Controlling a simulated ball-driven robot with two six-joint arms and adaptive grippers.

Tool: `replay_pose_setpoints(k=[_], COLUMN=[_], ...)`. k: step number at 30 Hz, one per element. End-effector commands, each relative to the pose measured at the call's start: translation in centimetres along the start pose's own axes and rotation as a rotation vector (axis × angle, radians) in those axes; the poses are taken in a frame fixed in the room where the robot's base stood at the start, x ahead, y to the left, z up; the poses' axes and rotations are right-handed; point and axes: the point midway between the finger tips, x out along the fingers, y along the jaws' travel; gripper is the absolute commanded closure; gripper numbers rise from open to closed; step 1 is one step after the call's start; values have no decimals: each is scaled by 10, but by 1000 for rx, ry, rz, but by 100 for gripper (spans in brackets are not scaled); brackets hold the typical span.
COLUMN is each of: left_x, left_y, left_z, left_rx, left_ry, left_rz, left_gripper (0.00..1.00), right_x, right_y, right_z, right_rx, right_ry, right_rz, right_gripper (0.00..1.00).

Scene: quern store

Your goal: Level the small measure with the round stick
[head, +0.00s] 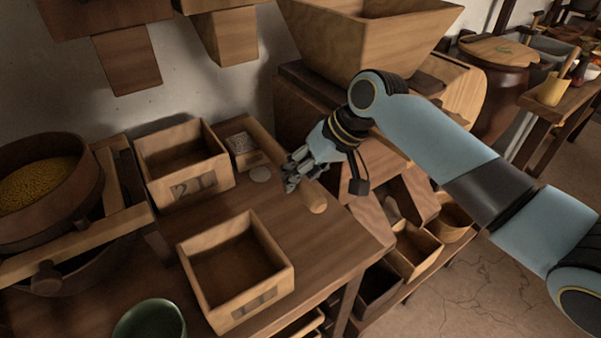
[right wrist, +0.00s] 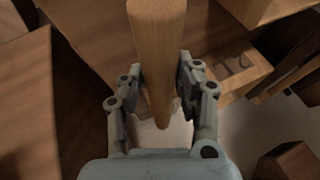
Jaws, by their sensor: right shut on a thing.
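The round stick (head: 262,139) is a pale wooden rod beside the small measure, its rounded near end showing past my right gripper (head: 296,174). The gripper is shut on the stick; in the right wrist view the stick (right wrist: 158,50) runs between the two fingers (right wrist: 160,100). I cannot tell whether the stick touches the table. The small measure (head: 246,161) is a little wooden box just left of the stick, with a pale, speckled filling at its top. My left gripper is out of view.
An empty box marked 2 L (head: 190,188) stands left of the small measure and an empty box marked 1 L (head: 262,303) nearer. A green bowl (head: 150,322) and a wooden hopper (head: 375,40) stand around.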

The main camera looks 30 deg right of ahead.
Motion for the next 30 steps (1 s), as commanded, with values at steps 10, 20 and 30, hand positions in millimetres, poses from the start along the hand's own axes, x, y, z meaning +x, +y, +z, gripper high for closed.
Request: replay_pose_setpoints(k=[10, 20, 30], left_x=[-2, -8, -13], left_y=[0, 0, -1], left_z=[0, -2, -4], left_rx=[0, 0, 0], left_ry=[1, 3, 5], left_rz=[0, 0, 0], left_gripper=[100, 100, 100], right_x=[3, 6, 13], right_y=[1, -9, -23], right_z=[2, 3, 5], right_rx=[0, 0, -1], right_ry=[0, 0, 0], right_rz=[0, -2, 0], right_gripper=[100, 100, 100])
